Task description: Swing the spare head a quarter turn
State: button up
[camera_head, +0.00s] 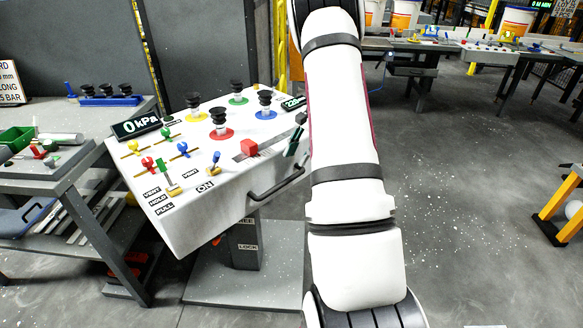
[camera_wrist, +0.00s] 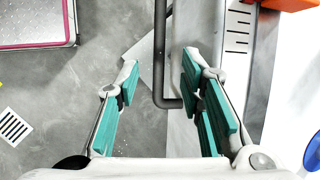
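The spare head is a white box (camera_head: 215,205) on a grey pedestal, with coloured suction cups, small levers and a red block on top. A dark bar handle (camera_head: 272,190) runs along its near right side. In the wrist view the handle (camera_wrist: 161,50) runs down and bends right to the white box. My gripper (camera_wrist: 162,100) is open, with a teal-padded finger on each side of the handle's bend in the picture. It seems empty; I cannot tell whether the bar is level with the pads. In the head view my arm hides most of the gripper.
A grey workbench (camera_head: 75,178) with a green bin and tools stands close to the left. Dark panels (camera_head: 190,45) rise behind. A far bench (camera_head: 415,45) carries pails and parts. A yellow frame (camera_head: 560,205) stands at the right edge.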

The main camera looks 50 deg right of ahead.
jog(key=shift+v, duration=1.55)
